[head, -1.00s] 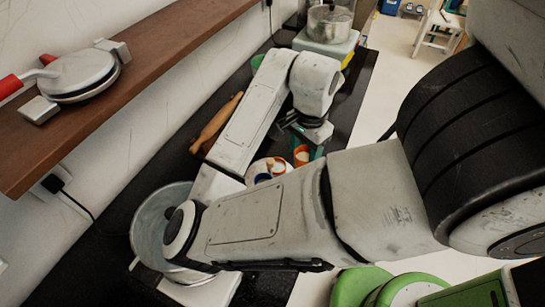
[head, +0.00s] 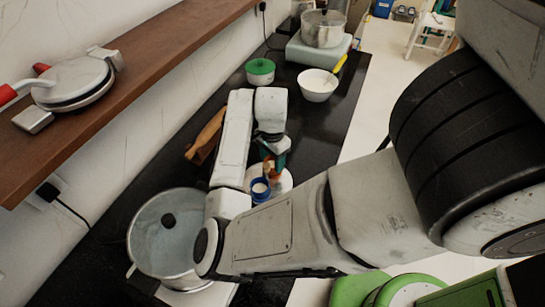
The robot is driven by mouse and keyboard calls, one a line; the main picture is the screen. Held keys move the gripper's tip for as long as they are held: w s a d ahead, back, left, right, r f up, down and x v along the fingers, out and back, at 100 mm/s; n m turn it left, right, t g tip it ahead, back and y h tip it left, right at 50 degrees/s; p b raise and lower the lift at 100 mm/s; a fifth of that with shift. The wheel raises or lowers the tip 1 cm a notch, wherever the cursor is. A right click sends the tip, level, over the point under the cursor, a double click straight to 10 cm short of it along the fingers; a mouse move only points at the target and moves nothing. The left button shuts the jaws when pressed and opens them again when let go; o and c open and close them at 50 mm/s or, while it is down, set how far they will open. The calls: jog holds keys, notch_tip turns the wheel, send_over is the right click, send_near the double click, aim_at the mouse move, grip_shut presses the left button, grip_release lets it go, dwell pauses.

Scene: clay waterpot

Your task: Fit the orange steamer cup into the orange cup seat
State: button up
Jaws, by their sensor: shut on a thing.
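My gripper (head: 272,158) is over the back of a round white tray (head: 287,183) on the dark counter. Its jaws are shut on the orange steamer cup (head: 268,167), which shows only as a small orange patch below the teal fingers. I cannot tell whether the cup touches the tray. The orange cup seat is not clearly visible under the gripper and cup. A blue cup (head: 260,190) with a pale inside stands at the tray's front left, partly behind my arm.
A large lidded pot (head: 165,250) stands at front left. The counter right of the tray is clear.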

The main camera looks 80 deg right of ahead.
jog(key=shift+f, duration=0.2)
jog(key=o, duration=1)
notch_tip(320, 180, up, 12)
jog(key=shift+r, duration=0.15)
dwell(0.6)
